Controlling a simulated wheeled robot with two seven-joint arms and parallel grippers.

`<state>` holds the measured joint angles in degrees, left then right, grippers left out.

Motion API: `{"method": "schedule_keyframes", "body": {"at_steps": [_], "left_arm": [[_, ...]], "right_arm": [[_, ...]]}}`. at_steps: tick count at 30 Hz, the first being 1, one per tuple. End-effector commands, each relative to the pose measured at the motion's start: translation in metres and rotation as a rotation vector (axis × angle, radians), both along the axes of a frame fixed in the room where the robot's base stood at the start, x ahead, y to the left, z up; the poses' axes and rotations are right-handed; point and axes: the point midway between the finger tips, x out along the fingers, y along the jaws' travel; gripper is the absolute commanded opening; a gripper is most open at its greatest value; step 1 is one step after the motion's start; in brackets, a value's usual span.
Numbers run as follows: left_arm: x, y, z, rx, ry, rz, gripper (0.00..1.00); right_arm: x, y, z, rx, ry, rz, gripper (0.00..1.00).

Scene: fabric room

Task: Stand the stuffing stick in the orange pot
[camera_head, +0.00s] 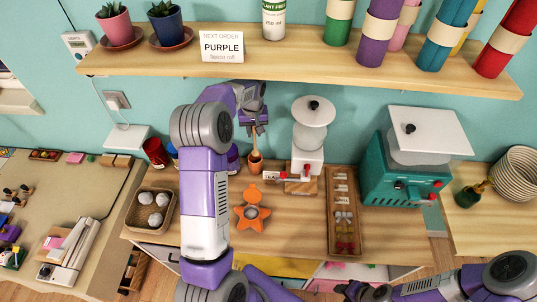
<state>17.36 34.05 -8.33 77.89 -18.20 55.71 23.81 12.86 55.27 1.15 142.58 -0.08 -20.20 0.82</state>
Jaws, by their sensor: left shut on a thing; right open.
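My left gripper (255,124) is shut on the stuffing stick (254,142), a thin wooden stick, near the back of the workbench. The stick points down, close to upright. Its lower end meets the mouth of the small orange pot (256,164); whether it rests on the pot's bottom cannot be told. My gripper is above the pot. My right gripper (350,291) is open and empty, low at the front edge, away from the pot.
An orange star-shaped piece (252,217) lies in front of the pot. A white-topped machine (308,150) stands to its right, beside a long wooden tray (332,240). A basket (133,212) of white balls is left. A shelf (160,62) hangs above.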

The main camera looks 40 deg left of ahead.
Motion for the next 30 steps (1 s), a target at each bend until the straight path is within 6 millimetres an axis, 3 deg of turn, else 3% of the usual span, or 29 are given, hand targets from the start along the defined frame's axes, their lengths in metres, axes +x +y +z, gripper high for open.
{"method": "schedule_keyframes", "body": {"at_steps": [2,10,17,22,30], "left_arm": [[-0.001,0.001,-0.004,0.001,0.002,0.001,0.00],[-0.002,0.000,-0.051,0.000,0.004,-0.001,0.00],[-0.001,0.000,-0.070,-0.001,0.002,0.001,0.00],[-0.002,0.000,-0.094,-0.001,0.003,0.001,0.00],[-0.001,0.000,-0.100,0.001,-0.001,0.001,0.00]], "right_arm": [[-0.001,0.000,0.000,0.001,0.003,0.001,0.43],[-0.002,0.000,-0.001,0.001,0.003,0.000,0.43],[-0.001,0.000,-0.001,0.001,0.003,0.000,0.43],[-0.001,0.000,-0.001,0.000,0.002,0.000,0.43],[-0.001,0.000,-0.001,0.000,0.002,0.001,0.43]]}}
